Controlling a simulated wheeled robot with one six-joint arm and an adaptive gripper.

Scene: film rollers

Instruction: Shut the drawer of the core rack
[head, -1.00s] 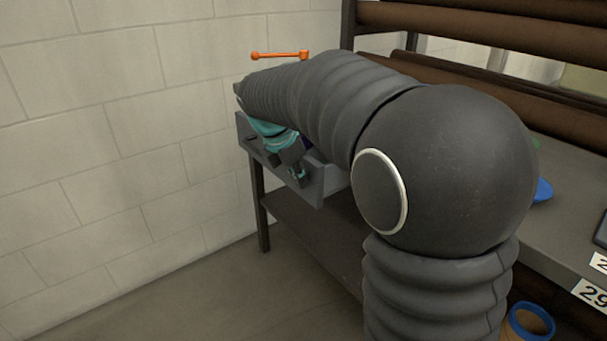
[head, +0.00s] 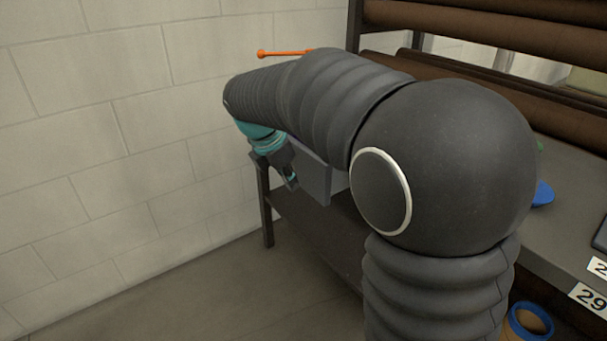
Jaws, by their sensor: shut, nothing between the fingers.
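The core rack's drawer shows as a grey front panel (head: 316,178) under the left end of the rack top, left of my arm's large joint. My arm passes in front of it and hides its upper part and interior. I cannot tell exactly how far it stands out. My gripper (head: 291,184) hangs below the teal wrist, pointing down and slightly right. Its fingers are together and empty, in front of the panel's left part in the picture. I cannot tell whether they touch it.
An orange bar-shaped handle (head: 284,53) stands behind my arm. Brown rollers (head: 480,17) lie on the upper rack. A blue object (head: 543,193) rests on the grey top at right. A blue-rimmed roll (head: 531,320) sits low right. The pale block wall is close at left.

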